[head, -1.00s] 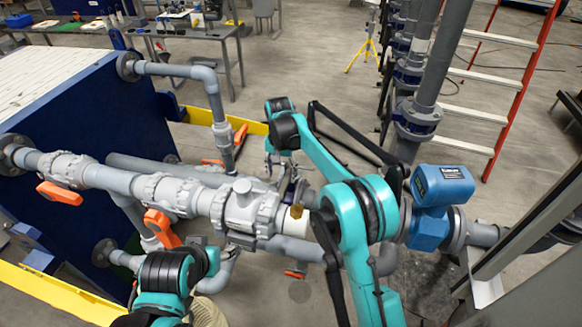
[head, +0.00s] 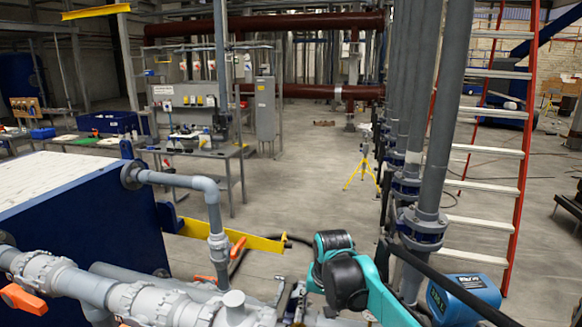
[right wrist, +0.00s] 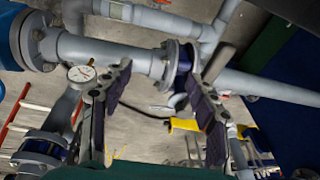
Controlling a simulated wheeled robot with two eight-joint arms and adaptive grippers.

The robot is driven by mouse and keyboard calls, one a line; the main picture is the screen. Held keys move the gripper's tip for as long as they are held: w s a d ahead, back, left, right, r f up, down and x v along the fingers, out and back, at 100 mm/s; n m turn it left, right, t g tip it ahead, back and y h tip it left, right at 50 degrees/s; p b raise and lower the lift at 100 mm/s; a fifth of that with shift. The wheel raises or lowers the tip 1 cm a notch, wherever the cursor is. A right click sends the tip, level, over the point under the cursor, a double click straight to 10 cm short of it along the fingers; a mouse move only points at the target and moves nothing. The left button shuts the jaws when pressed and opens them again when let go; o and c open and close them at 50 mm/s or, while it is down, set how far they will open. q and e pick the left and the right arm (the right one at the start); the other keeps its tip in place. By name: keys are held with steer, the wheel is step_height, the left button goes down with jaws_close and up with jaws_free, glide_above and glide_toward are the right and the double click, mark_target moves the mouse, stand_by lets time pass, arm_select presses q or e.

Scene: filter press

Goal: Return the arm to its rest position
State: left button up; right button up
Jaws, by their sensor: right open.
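My right arm's teal and black wrist part shows at the lower middle of the head view. My right gripper (head: 288,300) is below and left of it, partly cut off by the lower edge. In the right wrist view my right gripper (right wrist: 154,75) has its two dark-padded fingers spread apart. Nothing is held between them; a grey pipe with a blue flange (right wrist: 180,68) shows beyond. I cannot tell how close the fingers are to that pipe. My left arm and gripper are not in view.
Grey pipework with orange-handled valves (head: 25,300) runs along the lower left, beside a blue press body (head: 90,225). Vertical grey pipes (head: 435,150), a blue actuator (head: 465,295) and a red ladder (head: 495,150) stand right. A yellow tripod (head: 361,165) stands on open floor behind.

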steer(key=s+d+f+t+b, duration=0.1)
steer(key=s+d+f+b, duration=0.2)
steer(key=s+f, duration=0.3)
steer(key=s+d+f+n+t+b, duration=0.1)
steer(key=s+d+f+b, duration=0.3)
steer(key=s, duration=0.5)
steer(key=s+d+f+n+t+b, duration=0.1)
steer(key=s+d+f+t+b, duration=0.1)
steer(key=s+f+b, duration=0.3)
step_height(320, 180, down, 3)
steer(key=shift+s+d+r+h, duration=0.25)
steer(key=shift+s+d, duration=0.5)
steer(key=shift+s, duration=0.45)
